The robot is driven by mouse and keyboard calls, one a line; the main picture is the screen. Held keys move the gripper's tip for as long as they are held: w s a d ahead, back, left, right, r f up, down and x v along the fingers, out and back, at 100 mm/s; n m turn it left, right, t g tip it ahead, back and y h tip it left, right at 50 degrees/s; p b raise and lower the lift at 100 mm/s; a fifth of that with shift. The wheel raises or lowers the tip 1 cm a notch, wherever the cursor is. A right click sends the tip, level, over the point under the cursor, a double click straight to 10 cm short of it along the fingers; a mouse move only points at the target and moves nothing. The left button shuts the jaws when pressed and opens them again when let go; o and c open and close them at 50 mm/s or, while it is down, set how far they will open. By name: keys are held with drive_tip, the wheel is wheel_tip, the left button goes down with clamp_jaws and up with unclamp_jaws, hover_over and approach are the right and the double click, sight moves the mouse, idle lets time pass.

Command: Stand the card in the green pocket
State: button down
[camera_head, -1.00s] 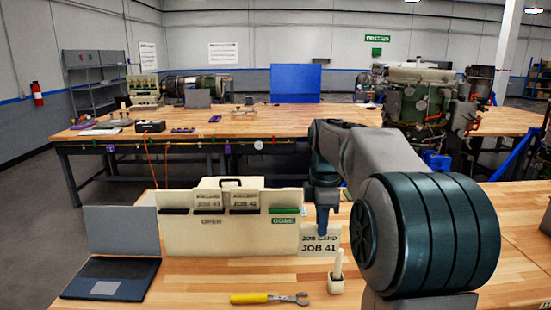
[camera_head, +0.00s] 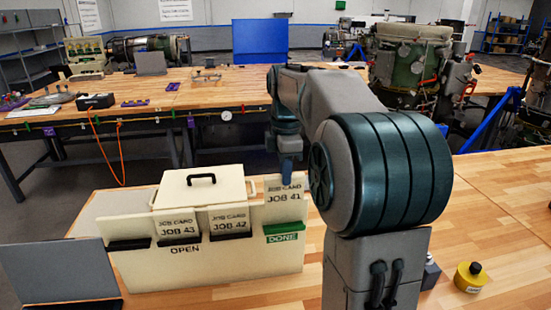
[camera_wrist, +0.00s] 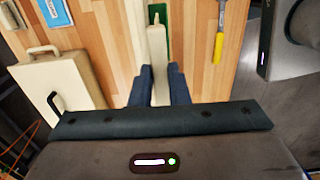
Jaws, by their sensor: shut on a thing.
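My gripper (camera_head: 290,172) points down and is shut on the top of the cream JOB 41 card (camera_head: 284,200), which is upright. The card is at the right end of the cream rack (camera_head: 205,268), right over the green pocket (camera_head: 284,234) marked DONE. Its lower edge meets the green lip in the picture; I cannot tell whether it is inside. In the wrist view the card (camera_wrist: 158,62) is seen nearly edge-on between the fingers, with green of the pocket (camera_wrist: 168,42) beside it. JOB 43 (camera_head: 180,228) and JOB 42 (camera_head: 228,220) cards stand in black OPEN pockets.
A cream box (camera_head: 202,188) with a black handle stands behind the rack. A laptop (camera_head: 60,272) is at the left front. A yellow round object (camera_head: 470,276) is on the right. A yellow-handled tool (camera_wrist: 219,45) lies on the table in the wrist view.

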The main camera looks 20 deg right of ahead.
sight(286, 196)
drive_tip(key=shift+w, duration=0.15)
drive_tip(key=shift+s+f+b, duration=0.2)
drive_tip(key=shift+f+b, duration=1.7)
drive_tip(key=shift+f, duration=0.45)
drive_tip(key=shift+d+f, duration=0.1)
drive_tip(key=shift+f, duration=0.35)
drive_tip(key=shift+f, duration=0.25)
drive_tip(key=shift+s+f, duration=0.1)
drive_tip(key=shift+f, duration=0.45)
